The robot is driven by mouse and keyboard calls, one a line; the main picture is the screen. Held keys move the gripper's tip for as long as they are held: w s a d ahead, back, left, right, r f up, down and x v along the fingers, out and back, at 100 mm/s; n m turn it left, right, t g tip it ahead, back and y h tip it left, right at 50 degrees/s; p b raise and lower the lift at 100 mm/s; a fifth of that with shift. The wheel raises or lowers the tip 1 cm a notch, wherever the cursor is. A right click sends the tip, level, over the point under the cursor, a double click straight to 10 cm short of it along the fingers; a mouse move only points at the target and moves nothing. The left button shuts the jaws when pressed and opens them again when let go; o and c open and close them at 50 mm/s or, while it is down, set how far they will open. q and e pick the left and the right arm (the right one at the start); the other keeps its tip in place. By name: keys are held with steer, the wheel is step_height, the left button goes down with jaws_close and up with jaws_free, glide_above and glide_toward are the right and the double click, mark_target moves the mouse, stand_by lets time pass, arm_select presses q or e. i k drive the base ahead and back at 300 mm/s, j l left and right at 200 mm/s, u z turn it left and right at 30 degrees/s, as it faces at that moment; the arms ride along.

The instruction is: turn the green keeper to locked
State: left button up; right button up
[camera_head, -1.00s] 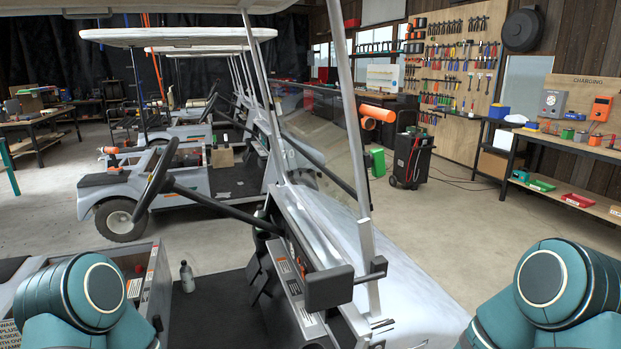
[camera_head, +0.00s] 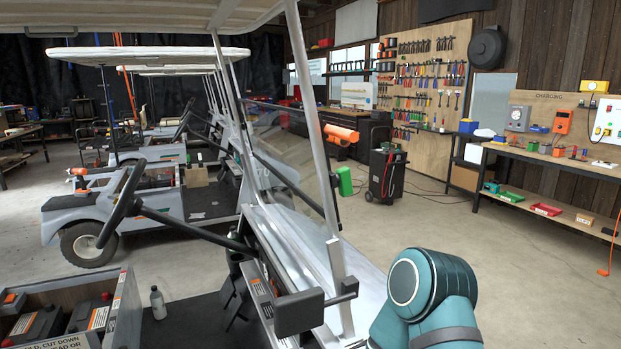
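I cannot make out the green keeper in this view. A white golf cart (camera_head: 288,228) fills the near middle, with its roof (camera_head: 150,14) overhead, roof posts, a windshield and a black steering wheel (camera_head: 121,205). An open battery compartment (camera_head: 122,312) shows at the lower left. Neither gripper is in view. Only a teal link of my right arm shows at the lower right, beside the cart's front.
More carts stand at the left and behind. A black wheeled charger (camera_head: 384,175) and a green box (camera_head: 344,181) stand on the floor beyond. A workbench (camera_head: 560,158) and tool board (camera_head: 428,85) line the right. The floor at right is clear.

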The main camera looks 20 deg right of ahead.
mark_target(343, 176)
steer(key=l+u, duration=0.25)
steer(key=l, duration=0.2)
steer(key=l+u, duration=0.3)
steer(key=l, duration=0.8)
steer(key=k+l+u, duration=0.1)
steer(key=l, duration=0.45)
steer(key=k+l, duration=0.1)
steer(key=l, duration=0.5)
steer(key=i+u, duration=0.05)
